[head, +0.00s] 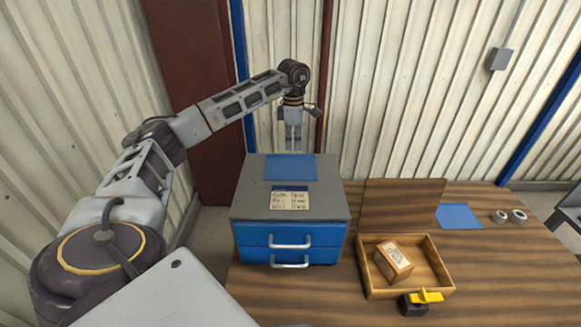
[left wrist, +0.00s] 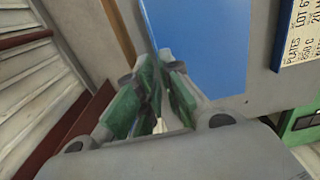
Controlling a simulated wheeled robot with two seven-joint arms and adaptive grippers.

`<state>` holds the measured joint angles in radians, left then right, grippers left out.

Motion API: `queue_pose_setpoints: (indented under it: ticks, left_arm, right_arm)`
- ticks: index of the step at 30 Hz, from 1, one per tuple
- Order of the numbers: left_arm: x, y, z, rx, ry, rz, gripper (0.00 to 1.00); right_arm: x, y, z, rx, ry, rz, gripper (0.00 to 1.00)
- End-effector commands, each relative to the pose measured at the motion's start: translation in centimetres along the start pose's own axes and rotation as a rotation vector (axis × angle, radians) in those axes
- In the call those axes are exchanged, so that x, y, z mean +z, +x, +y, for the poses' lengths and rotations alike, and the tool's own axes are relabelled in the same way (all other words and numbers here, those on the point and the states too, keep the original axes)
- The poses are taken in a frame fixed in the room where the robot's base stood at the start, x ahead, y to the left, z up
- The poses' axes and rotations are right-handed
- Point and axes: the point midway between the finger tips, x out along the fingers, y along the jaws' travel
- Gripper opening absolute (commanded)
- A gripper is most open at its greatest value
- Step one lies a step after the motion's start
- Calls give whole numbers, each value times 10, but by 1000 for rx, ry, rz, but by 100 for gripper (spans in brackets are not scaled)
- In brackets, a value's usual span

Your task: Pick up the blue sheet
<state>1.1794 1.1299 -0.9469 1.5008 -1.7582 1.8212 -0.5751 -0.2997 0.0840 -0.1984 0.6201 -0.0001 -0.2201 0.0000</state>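The blue sheet (head: 290,167) lies on the grey top of the blue drawer cabinet (head: 240,205), at its back edge and behind a printed card. In the left wrist view the sheet (left wrist: 205,40) runs up to the fingers. My left gripper (head: 293,150) points down at the cabinet's back edge. Its green-padded fingers (left wrist: 160,68) are close together, with the sheet's edge between their tips. The tips partly hide the edge. A second blue sheet or pad (head: 459,216) lies flat on the table at the right. My right gripper is not in view.
A wooden tray (head: 446,262) with a small box (head: 393,261) in it stands right of the cabinet. A black and yellow item (head: 420,301) is at its front. Two rolls (head: 508,216) lie at the far right. A corrugated wall stands behind the table.

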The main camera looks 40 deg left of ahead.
Motion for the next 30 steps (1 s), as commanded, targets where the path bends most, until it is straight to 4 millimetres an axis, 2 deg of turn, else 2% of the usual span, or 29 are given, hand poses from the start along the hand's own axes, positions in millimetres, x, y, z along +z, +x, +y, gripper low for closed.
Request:
queue_pose_setpoints:
  ticks: [6,11,25,27,30]
  left_arm:
    - [-1,24,0,-1,0,2,8]
    - [-1,34,0,-1,0,1,8]
    - [-1,35,0,0,0,0,8]
    - [-1,35,0,0,0,0,0]
    - [-1,35,0,0,0,0,0]
  right_arm:
    - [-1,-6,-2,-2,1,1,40]
    - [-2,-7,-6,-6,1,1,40]
    - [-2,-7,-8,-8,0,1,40]
    - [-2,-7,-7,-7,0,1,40]
    - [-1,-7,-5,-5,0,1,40]
